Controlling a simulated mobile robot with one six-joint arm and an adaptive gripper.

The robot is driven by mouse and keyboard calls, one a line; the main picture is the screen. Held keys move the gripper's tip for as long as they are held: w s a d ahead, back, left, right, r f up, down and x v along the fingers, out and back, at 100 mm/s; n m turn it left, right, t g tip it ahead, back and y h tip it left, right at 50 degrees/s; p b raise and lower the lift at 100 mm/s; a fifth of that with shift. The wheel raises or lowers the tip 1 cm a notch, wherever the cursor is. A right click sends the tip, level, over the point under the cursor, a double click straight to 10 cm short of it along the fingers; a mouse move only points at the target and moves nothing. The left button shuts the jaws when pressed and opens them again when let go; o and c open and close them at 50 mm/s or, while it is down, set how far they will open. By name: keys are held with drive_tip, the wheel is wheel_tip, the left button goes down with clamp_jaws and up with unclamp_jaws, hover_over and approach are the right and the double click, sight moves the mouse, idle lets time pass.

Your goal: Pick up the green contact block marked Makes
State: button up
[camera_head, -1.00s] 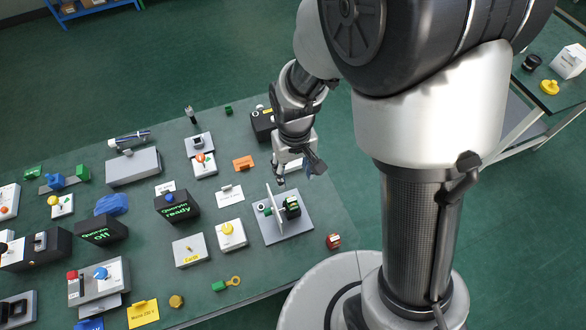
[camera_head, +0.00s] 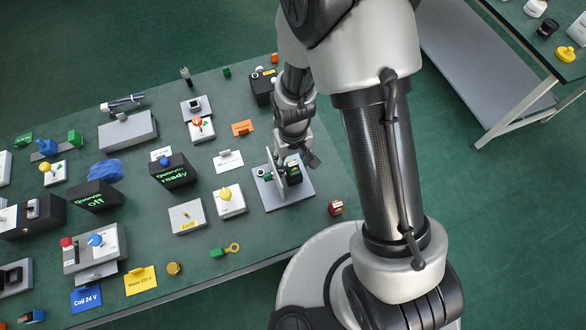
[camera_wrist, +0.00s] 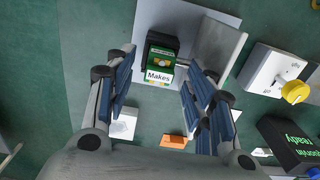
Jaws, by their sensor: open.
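The green contact block (camera_head: 293,175) sits on a dark holder beside an upright grey plate, on a grey base plate (camera_head: 294,196). In the wrist view the block (camera_wrist: 161,58) shows a green face and a white label reading "Makes". My gripper (camera_head: 305,160) is just above and behind the block in the head view, hiding part of it. In the wrist view my gripper (camera_wrist: 156,78) is open, with one finger on each side of the label. The fingers look apart from the block, and nothing is held.
The upright plate (camera_wrist: 215,50) stands close to the right finger. A box with a yellow knob (camera_head: 229,200) is left of the base plate. An orange block (camera_head: 242,128) lies farther back.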

drive_tip(key=shift+f, duration=0.9)
drive_tip(key=shift+r, duration=0.1)
drive_tip(key=c, duration=1.1)
